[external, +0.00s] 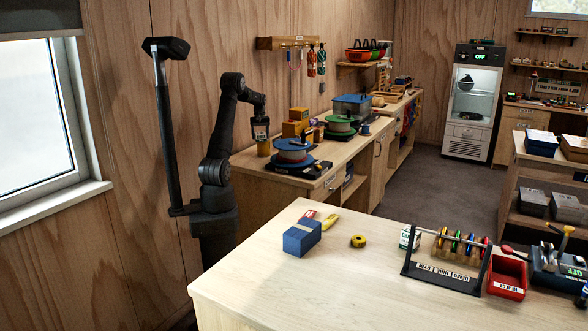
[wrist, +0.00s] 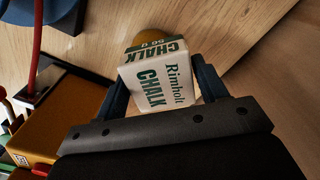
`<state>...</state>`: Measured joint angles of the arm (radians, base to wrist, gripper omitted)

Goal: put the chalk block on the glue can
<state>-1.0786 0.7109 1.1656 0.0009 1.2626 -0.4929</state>
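The chalk block (wrist: 158,82) is white with green "Rimholt CHALK" lettering. In the wrist view it sits between the two fingers of my gripper (wrist: 162,88), which is shut on it. A round amber-yellow can (wrist: 150,38), which I take for the glue can, shows partly behind the block; the block hides most of it. In the external view my gripper (external: 260,129) is over the yellow can (external: 263,147) near the left end of the back counter. Whether block and can touch, I cannot tell.
A green spool (external: 340,125) stands farther along. Bare counter wood lies to the right in the wrist view.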

